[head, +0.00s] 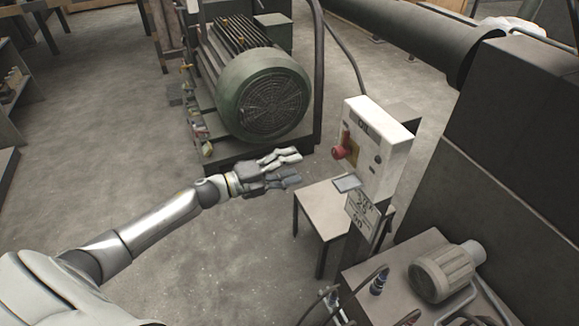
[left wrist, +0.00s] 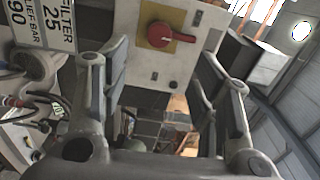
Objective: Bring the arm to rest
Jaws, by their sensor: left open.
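My left gripper (head: 287,170) reaches out from the left in the head view, with its fingers open and nothing between them. In the left wrist view its two open fingers (left wrist: 160,95) frame the front of a white control box. The control box (head: 391,143) has a red knob (head: 340,152) and stands to the right of the gripper, apart from it. The red knob on its yellow plate also shows in the left wrist view (left wrist: 159,34). My right gripper is not in view.
A large green motor (head: 262,95) stands just beyond the gripper. A small table (head: 317,208) is below the control box. A bench with a small motor (head: 441,273) and dark cabinets (head: 510,130) fill the right side. The floor at left (head: 90,150) is open.

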